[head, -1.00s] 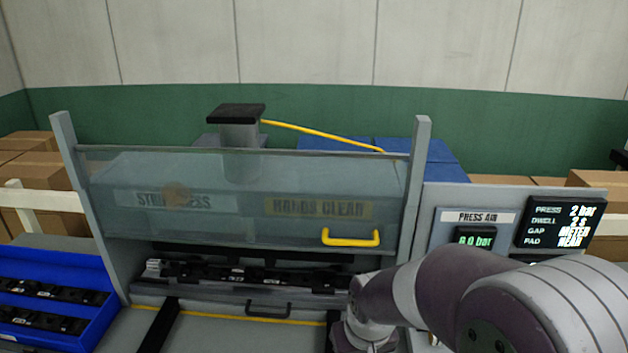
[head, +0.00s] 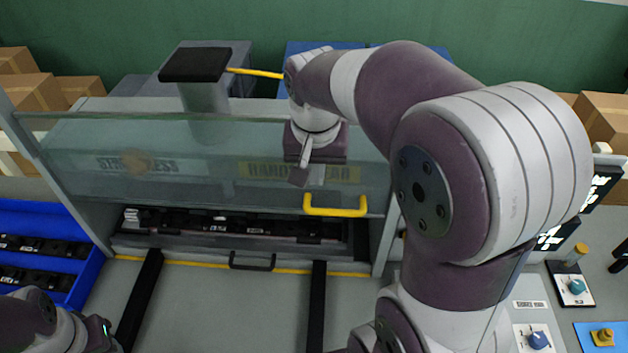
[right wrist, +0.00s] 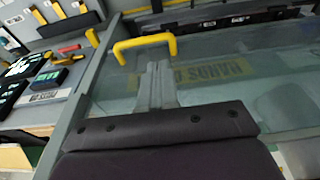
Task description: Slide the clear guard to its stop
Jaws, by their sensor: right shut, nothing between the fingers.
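The clear guard (head: 218,178) is a see-through panel across the front of the press, with dim lettering showing on it. A yellow handle (head: 335,207) is fixed near its lower right. Below the guard's lower edge, a dark strip of parts shows in the gap. My right gripper (head: 300,176) points down just above and left of the handle, shut and empty. In the right wrist view, the shut fingers (right wrist: 157,72) lie over the guard (right wrist: 215,100), close to the yellow handle (right wrist: 145,47) but apart from it. My left gripper is out of view; only part of that arm shows.
A blue tray (head: 38,226) with dark parts stands at the left. A black pull handle (head: 252,264) and dark rails lie in front of the press. Knob panels (head: 572,285) are at the right. The front bench between the rails is clear.

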